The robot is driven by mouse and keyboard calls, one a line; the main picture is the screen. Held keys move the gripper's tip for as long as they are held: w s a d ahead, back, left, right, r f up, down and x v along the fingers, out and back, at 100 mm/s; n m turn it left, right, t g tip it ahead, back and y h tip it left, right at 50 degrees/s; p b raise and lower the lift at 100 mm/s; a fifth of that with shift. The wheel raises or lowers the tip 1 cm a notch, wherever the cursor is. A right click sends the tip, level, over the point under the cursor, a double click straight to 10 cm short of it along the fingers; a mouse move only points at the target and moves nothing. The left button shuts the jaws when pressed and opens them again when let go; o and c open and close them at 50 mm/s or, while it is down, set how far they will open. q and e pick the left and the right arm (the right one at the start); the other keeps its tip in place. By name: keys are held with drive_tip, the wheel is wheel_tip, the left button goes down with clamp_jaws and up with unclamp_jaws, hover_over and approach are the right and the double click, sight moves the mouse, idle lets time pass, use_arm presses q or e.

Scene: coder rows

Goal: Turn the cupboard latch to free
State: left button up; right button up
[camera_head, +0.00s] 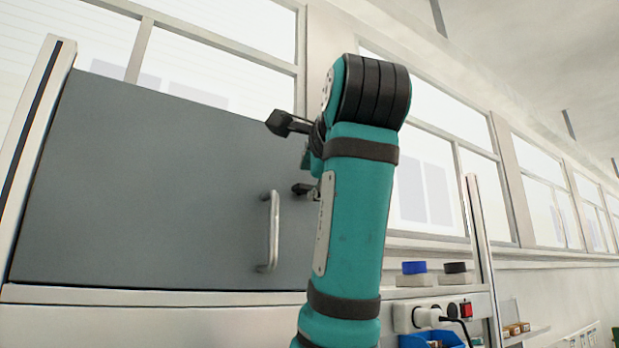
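The cupboard's grey door (150,185) fills the left of the head view and is shut. A pale vertical bar handle (272,232) is on its right part. A dark fingertip points left in front of the door's upper right. A small dark piece beside the arm, above the handle, could be the latch or another finger; I cannot tell which. My arm hides the door's right edge. Contact with the latch cannot be seen.
A pale frame post (32,140) stands left of the door, and a pale rail runs below it. Right of my arm are a blue-topped block (414,274), a black-topped block (455,274) and a socket strip (440,313) with a plugged cable. Windows line the back wall.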

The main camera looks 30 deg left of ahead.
sight(309, 188)
use_arm(q)
drive_tip(key=p+x, duration=0.1)
drive_tip(key=x, duration=0.4)
drive_tip(key=shift+a+r+p, duration=0.15)
drive_tip(key=shift+a+p, duration=0.05)
drive_tip(key=shift+p, duration=0.2)
drive_tip(key=shift+w+a, duration=0.3)
drive_tip(key=shift+w, duration=0.1)
clamp_jaws()
use_arm(e)
drive_tip(key=shift+w+a+r, duration=0.1)
drive_tip(key=shift+a+r, duration=0.05)
drive_tip(key=shift+r, duration=0.5)
drive_tip(key=shift+w+a+r, duration=0.1)
drive_tip(key=shift+r, duration=0.5)
